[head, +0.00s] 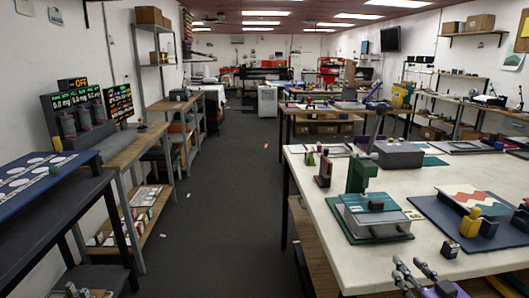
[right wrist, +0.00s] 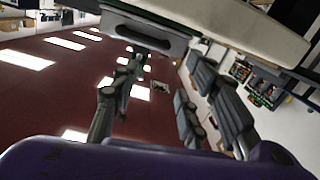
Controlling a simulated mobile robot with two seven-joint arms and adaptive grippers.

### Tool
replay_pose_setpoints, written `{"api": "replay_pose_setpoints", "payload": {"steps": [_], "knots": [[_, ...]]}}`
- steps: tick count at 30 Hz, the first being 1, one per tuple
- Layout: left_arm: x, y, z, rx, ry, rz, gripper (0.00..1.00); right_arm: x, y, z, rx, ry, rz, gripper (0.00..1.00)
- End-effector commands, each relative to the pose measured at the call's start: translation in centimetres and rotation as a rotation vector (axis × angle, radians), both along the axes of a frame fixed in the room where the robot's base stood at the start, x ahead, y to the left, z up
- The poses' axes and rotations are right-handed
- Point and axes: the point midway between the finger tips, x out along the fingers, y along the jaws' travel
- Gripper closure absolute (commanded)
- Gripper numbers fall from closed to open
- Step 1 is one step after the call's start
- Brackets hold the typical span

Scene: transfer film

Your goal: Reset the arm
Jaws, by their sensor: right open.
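My right gripper (head: 410,268) shows at the bottom edge of the head view, in front of the near edge of the white-topped table (head: 330,220). Its two dark grey fingers point up and stand apart. In the right wrist view the fingers of this gripper (right wrist: 165,85) are spread with nothing between them. The wrist view looks up at a tilt, with ceiling lights behind the fingers. My left gripper is in neither view.
A green press-like device (head: 375,215) stands on the white table near the gripper. A blue mat (head: 450,225) with yellow and dark blocks lies to its right. Shelves and a dark table (head: 60,215) line the left side. The grey aisle floor (head: 225,200) is mostly clear.

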Motion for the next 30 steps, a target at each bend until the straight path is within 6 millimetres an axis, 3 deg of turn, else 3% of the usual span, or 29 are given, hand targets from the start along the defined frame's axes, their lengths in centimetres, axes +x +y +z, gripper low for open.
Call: {"api": "replay_pose_setpoints", "payload": {"steps": [1, 3, 5, 9, 15, 18, 22, 25, 30], "knots": [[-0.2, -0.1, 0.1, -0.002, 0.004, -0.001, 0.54, -2.2, 1.0, -2.9, 0.008, 0.049, -0.007, 0.59], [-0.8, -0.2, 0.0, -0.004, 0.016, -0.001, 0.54, -5.1, 2.3, -6.7, 0.008, 0.115, -0.016, 0.59], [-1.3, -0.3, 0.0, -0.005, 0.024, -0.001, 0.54, -7.9, 3.6, -9.7, 0.011, 0.173, -0.024, 0.59], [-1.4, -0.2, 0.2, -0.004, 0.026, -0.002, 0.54, -15.6, 7.1, -16.3, 0.019, 0.319, -0.045, 0.59], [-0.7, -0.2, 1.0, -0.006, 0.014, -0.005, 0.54, -27.7, 13.0, -22.8, 0.039, 0.527, -0.079, 0.59], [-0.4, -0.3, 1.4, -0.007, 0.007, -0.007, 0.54, -33.1, 15.7, -24.4, 0.050, 0.618, -0.098, 0.59], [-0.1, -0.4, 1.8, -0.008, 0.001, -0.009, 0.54, -38.0, 18.3, -25.4, 0.060, 0.703, -0.118, 0.59], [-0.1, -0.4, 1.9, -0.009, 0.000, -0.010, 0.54, -40.0, 19.4, -25.6, 0.065, 0.740, -0.127, 0.59], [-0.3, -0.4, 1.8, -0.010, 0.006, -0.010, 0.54, -40.8, 19.7, -25.8, 0.063, 0.755, -0.128, 0.59]]}}
